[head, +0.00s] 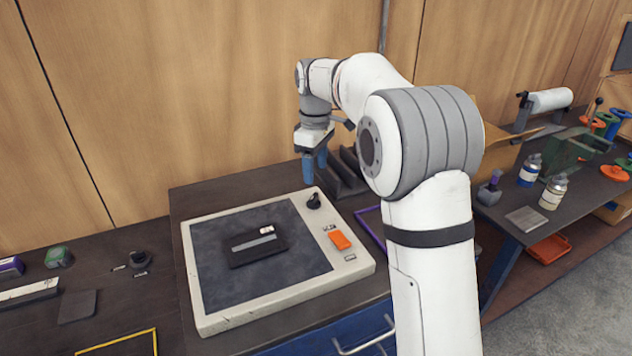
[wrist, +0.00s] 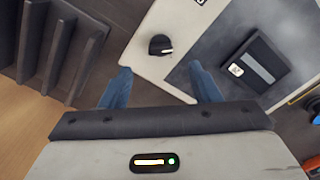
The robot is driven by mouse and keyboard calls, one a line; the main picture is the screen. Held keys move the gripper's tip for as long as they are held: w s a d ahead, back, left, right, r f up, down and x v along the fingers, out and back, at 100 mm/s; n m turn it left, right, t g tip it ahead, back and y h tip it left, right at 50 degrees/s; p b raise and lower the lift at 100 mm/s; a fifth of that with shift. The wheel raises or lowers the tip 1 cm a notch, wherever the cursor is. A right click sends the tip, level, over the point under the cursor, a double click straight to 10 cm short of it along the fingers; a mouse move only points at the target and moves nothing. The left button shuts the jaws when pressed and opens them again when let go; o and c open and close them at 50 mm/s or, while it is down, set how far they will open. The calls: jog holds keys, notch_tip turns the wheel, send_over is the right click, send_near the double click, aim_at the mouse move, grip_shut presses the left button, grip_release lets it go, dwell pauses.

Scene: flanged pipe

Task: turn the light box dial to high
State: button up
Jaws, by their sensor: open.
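The light box (head: 347,266) is a flat panel with a pale frame and a dark grey surface, lying on the workbench. Its black dial (head: 314,201) stands on the frame's far right corner; the dial also shows in the wrist view (wrist: 161,45) with a white pointer mark. My gripper (head: 314,168) points down just above and behind that corner. In the wrist view its blue fingers (wrist: 162,88) are spread apart with nothing between them. The dial lies ahead of the fingertips, roughly centred between them, and is not touched. The setting labels are too small to read.
A black film-like holder (head: 257,250) lies on the panel. An orange switch (head: 340,240) sits on the frame's right side. A dark slotted rack (wrist: 62,45) stands close beside the gripper. A purple-edged frame (head: 368,228) lies right of the box.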

aim_at(314, 195)
jog(key=shift+w+a+f, duration=0.15)
jog(key=shift+w+a, duration=0.05)
jog(key=shift+w, duration=0.05)
jog(key=shift+f, duration=0.35)
notch_tip(314, 195, down, 7)
jog(key=shift+r+p, duration=0.1)
jog(key=shift+p, duration=0.3)
jog(key=shift+c, duration=0.4)
jog(key=shift+r, duration=0.1)
jog(key=c, duration=0.9)
jog(key=shift+d, duration=0.15)
